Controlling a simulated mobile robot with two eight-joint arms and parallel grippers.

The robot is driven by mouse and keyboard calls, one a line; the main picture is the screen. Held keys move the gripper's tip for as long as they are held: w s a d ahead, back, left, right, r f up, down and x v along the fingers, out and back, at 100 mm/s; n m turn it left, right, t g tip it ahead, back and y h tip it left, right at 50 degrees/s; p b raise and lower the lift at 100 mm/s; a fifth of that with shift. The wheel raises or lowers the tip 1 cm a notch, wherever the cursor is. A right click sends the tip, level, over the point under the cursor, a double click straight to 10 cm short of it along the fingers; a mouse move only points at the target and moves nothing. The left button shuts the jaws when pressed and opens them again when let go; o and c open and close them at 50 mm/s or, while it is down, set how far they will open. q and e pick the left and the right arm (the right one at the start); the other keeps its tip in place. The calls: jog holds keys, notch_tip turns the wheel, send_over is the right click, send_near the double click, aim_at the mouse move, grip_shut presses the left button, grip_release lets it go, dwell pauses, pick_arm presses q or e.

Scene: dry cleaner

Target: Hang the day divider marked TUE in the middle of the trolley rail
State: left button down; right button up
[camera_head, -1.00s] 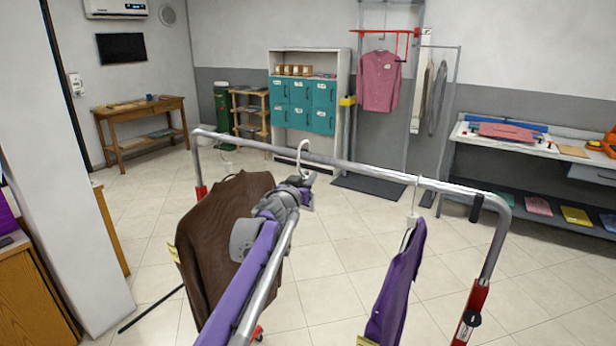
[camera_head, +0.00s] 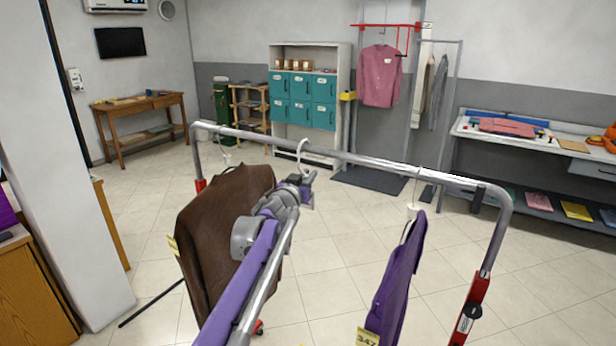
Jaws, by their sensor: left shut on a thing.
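The trolley rail (camera_head: 376,160) crosses the view as a grey bar, with a brown jacket (camera_head: 225,225) hanging at its left part and a purple garment (camera_head: 397,275) at its right part. My left gripper (camera_head: 308,190) is just below the middle of the rail. It is shut on what looks like the day divider, of which only the white hook (camera_head: 302,150) shows. The hook's curved top is at the rail; whether it rests on the bar I cannot tell. The divider's body and any TUE marking are hidden behind my gripper. My right gripper is not in view.
The trolley's right post (camera_head: 472,310) has a red sleeve. A yellow tag (camera_head: 367,338) marked 347 is on the purple garment. A shelf with teal lockers (camera_head: 303,100) stands behind, and a work table (camera_head: 550,150) at the right. Rail is bare between hook and purple garment.

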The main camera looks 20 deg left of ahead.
pick_arm(q)
jog(key=shift+f, duration=0.15)
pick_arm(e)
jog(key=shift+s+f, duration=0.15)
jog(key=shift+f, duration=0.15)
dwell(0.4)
pick_arm(q)
jog(key=c, duration=0.8)
grip_release()
jog(key=shift+o, duration=0.2)
jog(key=shift+s, duration=0.15)
jog(key=s+b, duration=0.3)
jog(key=s, duration=0.7)
jog(key=shift+s+d, duration=0.3)
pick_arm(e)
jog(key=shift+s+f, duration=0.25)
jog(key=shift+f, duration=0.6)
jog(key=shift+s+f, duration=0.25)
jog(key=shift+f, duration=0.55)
